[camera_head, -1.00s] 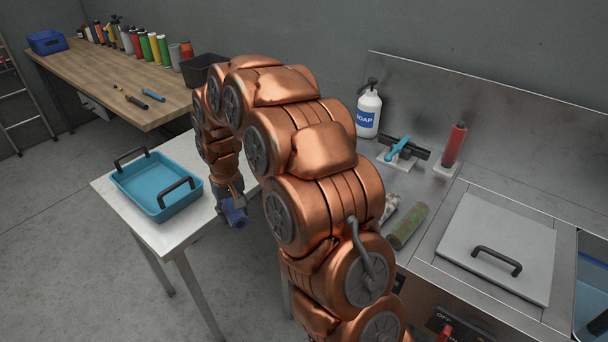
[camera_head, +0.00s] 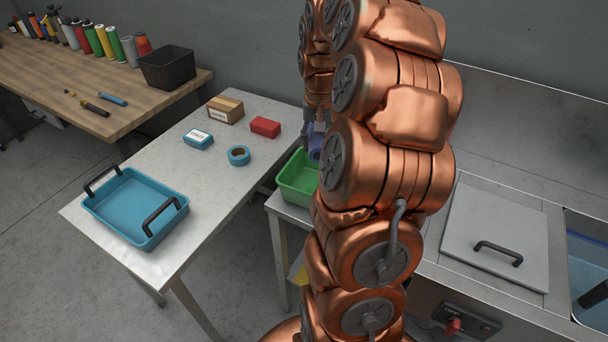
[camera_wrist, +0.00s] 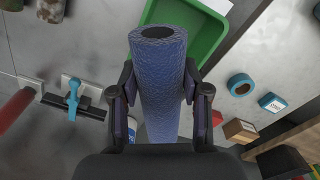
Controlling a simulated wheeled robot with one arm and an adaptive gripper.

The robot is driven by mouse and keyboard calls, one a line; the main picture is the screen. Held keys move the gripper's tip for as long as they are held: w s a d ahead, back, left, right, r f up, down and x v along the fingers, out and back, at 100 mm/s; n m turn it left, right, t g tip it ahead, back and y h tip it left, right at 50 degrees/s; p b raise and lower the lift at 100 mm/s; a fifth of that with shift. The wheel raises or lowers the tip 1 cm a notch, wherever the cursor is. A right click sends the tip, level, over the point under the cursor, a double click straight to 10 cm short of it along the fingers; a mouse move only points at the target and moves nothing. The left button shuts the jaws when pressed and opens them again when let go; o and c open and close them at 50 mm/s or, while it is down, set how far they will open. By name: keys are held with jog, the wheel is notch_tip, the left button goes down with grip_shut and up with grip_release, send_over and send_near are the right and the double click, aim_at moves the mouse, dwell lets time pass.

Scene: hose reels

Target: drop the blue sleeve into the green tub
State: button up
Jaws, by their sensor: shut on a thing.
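The blue sleeve (camera_wrist: 162,85) is a rough, dark blue tube with a hollow end. My gripper (camera_wrist: 157,95) is shut on it, with one finger on each side in the wrist view. In the head view the sleeve (camera_head: 315,142) shows only in part, beside the tub and partly behind my arm. The green tub (camera_head: 293,186) stands on the steel counter's left end, its right part hidden by my arm. In the wrist view the tub (camera_wrist: 212,38) lies beyond the sleeve's hollow end, which overlaps it in the picture. The height between them is hard to judge.
A pale table (camera_head: 205,215) holds a blue tray (camera_head: 131,208), blue tape (camera_head: 238,156), a red box (camera_head: 265,127) and a cardboard box (camera_head: 225,109). A black bin (camera_head: 167,68) stands on the wooden bench. A grey lid (camera_head: 495,235) lies on the counter at right.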

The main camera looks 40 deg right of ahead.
jog(key=shift+f, duration=2.95)
jog(key=o, duration=1.2)
jog(key=shift+o, duration=0.2)
notch_tip(320, 180, up, 12)
jog(key=shift+r, duration=0.1)
jog(key=shift+a, duration=0.1)
